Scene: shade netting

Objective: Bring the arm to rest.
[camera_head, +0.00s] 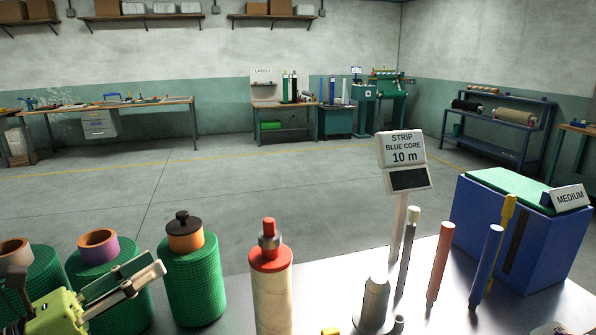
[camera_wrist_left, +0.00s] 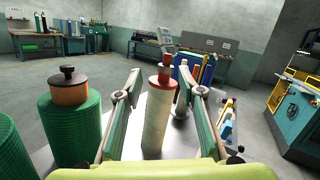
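My left gripper (camera_head: 156,264) is at the lower left of the head view, in front of the green mesh rolls. In the left wrist view its two fingers (camera_wrist_left: 159,74) are spread apart with nothing held between them. A cream roll with a red cap (camera_wrist_left: 158,120) shows in the gap beyond the fingers. In the head view this cream roll (camera_head: 272,295) stands upright to the right of the gripper, apart from it. My right gripper is in neither view.
Green mesh rolls (camera_head: 193,280) stand close to the gripper. On the metal table (camera_head: 330,285) are a sign post reading "STRIP BLUE CORE 10 m" (camera_head: 402,150), upright grey, orange and blue rods (camera_head: 440,262), and a blue box marked MEDIUM (camera_head: 535,240). The floor behind is clear.

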